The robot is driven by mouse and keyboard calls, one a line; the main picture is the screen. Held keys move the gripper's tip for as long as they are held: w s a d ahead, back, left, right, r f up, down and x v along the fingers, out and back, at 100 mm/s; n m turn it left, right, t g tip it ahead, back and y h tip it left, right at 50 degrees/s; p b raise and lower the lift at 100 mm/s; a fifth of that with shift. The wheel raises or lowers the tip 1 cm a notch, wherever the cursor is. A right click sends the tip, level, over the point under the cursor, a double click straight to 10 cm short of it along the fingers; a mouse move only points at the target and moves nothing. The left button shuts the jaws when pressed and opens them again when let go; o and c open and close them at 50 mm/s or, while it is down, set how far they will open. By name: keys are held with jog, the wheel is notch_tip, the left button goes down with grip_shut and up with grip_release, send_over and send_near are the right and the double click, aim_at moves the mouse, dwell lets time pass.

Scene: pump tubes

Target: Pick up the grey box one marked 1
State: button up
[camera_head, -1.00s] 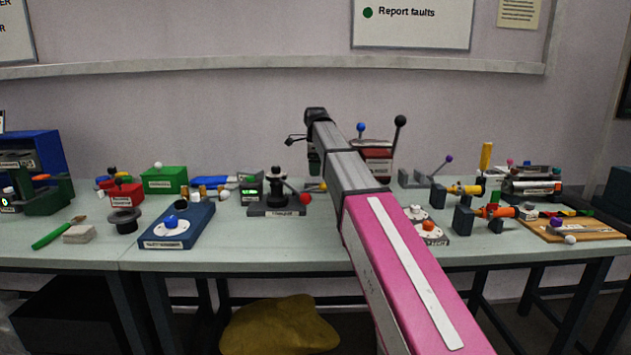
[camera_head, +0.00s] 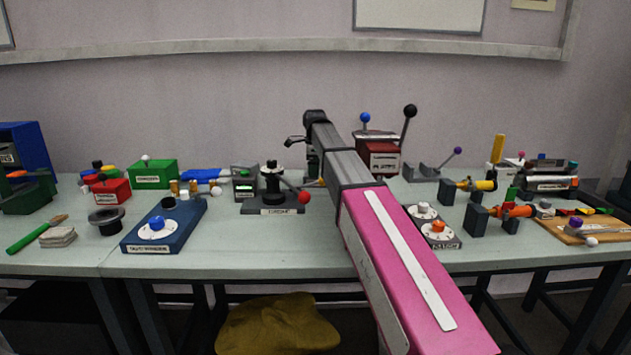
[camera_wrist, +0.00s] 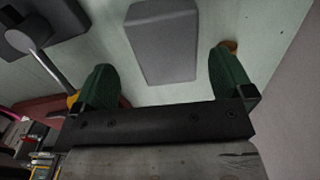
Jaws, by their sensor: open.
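A plain grey box (camera_wrist: 163,42) lies on the pale green table in the wrist view. It sits ahead of and between the two green fingers of my gripper (camera_wrist: 167,70), with a gap on both sides. The fingers are apart and hold nothing. No number shows on the box faces in view. In the head view my own arm covers the middle of the bench, and I cannot make out the box or my fingers there.
In the wrist view a grey block with a rod (camera_wrist: 42,62) stands close left of my fingers. In the head view a red machine (camera_head: 380,156) and a lever with a purple knob (camera_head: 457,150) stand right of my arm, a turbine device (camera_head: 272,199) left.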

jog(key=f, duration=0.5)
jog(key=shift+w+d, duration=0.2)
jog(key=shift+w, duration=0.1)
jog(key=c, duration=1.1)
jog(key=shift+r, duration=0.1)
